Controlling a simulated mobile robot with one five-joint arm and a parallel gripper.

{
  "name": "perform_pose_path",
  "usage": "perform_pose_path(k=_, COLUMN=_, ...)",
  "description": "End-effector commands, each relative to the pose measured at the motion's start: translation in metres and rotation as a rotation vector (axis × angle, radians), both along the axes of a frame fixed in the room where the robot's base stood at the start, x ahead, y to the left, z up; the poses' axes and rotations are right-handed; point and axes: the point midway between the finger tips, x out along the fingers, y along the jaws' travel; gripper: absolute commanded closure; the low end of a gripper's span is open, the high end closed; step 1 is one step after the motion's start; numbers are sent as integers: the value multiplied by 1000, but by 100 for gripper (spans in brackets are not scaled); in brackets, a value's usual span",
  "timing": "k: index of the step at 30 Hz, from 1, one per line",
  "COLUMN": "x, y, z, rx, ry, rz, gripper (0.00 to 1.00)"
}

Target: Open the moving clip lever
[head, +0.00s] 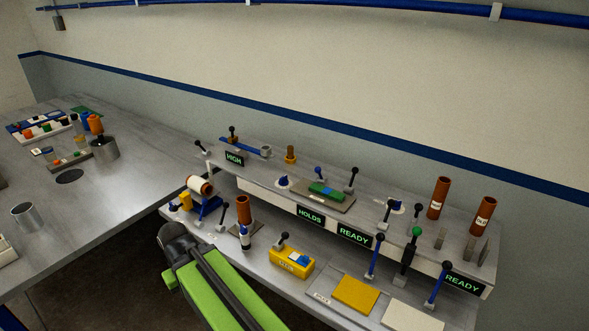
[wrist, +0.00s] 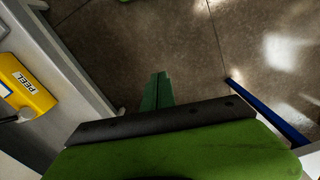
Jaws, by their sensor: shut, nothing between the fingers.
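Several ball-topped levers stand on the two-tier bench, and I cannot tell which one is the moving clip lever. In the head view they include a black lever with a green knob (head: 409,257), a blue lever with a black knob (head: 374,257), another blue lever (head: 438,285) and a small black-knobbed lever (head: 353,178) by a green and blue piece on a plate. My gripper (wrist: 157,90) shows in the wrist view with its green fingers together and empty, over the floor beside the bench edge. In the head view my arm hides the fingers.
A yellow block (head: 292,264) stands on the lower shelf; a yellow block labelled PEEL (wrist: 27,84) shows in the wrist view. Brown cylinders (head: 439,198) stand on the upper shelf at right. A yellow plate (head: 356,295) lies on the lower shelf. A grey table (head: 120,210) is at left.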

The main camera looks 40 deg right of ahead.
Motion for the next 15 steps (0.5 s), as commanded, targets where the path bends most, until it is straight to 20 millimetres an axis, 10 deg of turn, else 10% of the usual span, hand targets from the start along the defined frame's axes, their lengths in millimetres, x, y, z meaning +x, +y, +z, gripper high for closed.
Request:
perform_pose_path(k=11, x=3, y=-7, z=-1, rx=-17, ry=-6, rz=17, gripper=100)
perform_pose_path(k=15, x=30, y=-83, z=1, rx=-220, ry=-32, rz=223, gripper=100)
